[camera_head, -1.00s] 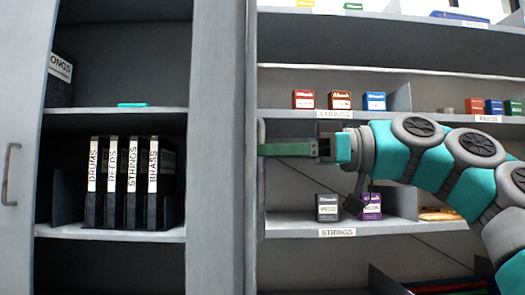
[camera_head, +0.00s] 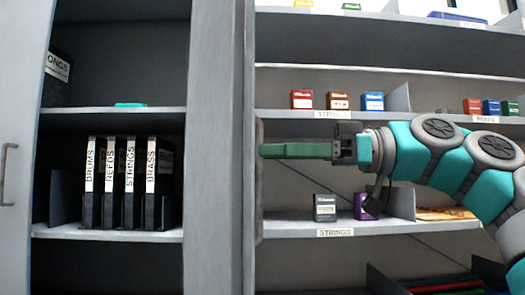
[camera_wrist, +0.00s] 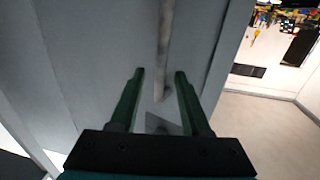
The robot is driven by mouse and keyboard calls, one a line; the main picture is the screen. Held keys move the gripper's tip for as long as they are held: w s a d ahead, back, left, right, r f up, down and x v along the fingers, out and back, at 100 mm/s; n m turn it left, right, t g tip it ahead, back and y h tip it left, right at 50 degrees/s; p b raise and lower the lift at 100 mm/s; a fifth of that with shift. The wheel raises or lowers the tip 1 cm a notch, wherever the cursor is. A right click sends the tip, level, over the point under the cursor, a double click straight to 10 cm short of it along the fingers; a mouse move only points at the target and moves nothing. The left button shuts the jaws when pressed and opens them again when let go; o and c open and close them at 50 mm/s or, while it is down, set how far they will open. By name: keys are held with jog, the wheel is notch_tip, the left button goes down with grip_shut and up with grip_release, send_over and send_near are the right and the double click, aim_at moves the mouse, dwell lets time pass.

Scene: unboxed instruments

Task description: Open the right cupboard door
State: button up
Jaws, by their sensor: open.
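The right cupboard door (camera_head: 215,150) stands swung out from the cupboard and shows as a tall grey panel left of my gripper. Its upright bar handle (camera_head: 259,200) is on the face turned to the right, seen in profile. In the wrist view the handle (camera_wrist: 166,40) comes down between the lines of my two green fingers, with its lower end near the fingertips. My gripper (camera_head: 261,151) is open and empty, pointing left at the door face with its tips close to the handle. Whether they touch it is unclear.
The left door (camera_head: 20,120) also stands open, with a handle (camera_head: 8,175). Inside the cupboard are black labelled folders (camera_head: 130,185). Open shelves (camera_head: 290,228) with small boxes lie behind my arm. The wrist view shows clear floor (camera_wrist: 250,125) at right.

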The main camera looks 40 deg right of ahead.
jog(key=shift+v, duration=2.35)
